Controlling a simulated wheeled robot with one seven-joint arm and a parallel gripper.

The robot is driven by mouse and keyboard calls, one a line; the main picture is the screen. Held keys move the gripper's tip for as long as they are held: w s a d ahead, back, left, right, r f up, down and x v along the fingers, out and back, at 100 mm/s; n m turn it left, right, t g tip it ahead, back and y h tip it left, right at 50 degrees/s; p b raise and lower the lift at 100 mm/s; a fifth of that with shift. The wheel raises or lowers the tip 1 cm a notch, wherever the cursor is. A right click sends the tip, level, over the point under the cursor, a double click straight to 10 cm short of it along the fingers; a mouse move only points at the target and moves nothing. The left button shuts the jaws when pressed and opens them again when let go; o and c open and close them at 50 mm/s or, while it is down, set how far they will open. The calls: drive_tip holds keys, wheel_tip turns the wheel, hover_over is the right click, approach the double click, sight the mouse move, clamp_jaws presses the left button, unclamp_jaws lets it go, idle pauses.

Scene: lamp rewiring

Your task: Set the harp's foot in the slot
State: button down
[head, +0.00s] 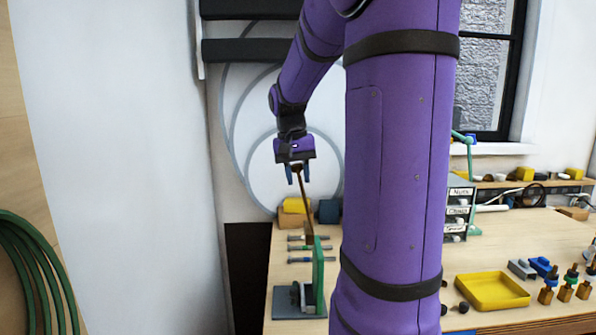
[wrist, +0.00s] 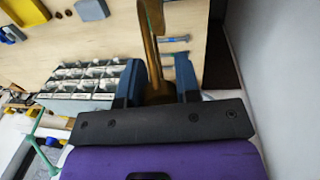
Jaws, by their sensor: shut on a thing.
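My gripper (head: 298,177) hangs above the left end of the bench, pointing down. Its blue fingers are shut on the brass harp (head: 305,203), a thin brown-gold strip that slants down and slightly right. In the wrist view the harp (wrist: 152,45) runs out from between the fingers (wrist: 158,70). Its lower end is close to the top of a green upright plate (head: 318,275) beside a grey block (head: 290,300). I cannot tell whether they touch. I cannot make out the slot or whether the foot is in it.
Several blue-handled tools (head: 298,260) lie behind the grey block. A yellow block (head: 294,206) and a dark blue block (head: 329,211) stand at the back. Labelled drawers (head: 459,210) and a yellow tray (head: 492,291) are to the right. My arm hides the bench's middle.

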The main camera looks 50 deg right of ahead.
wheel_tip(320, 180, down, 16)
drive_tip(key=shift+r, duration=0.25)
idle(2.3)
drive_tip(key=shift+f, duration=0.1)
drive_tip(key=shift+w, duration=0.1)
idle(0.8)
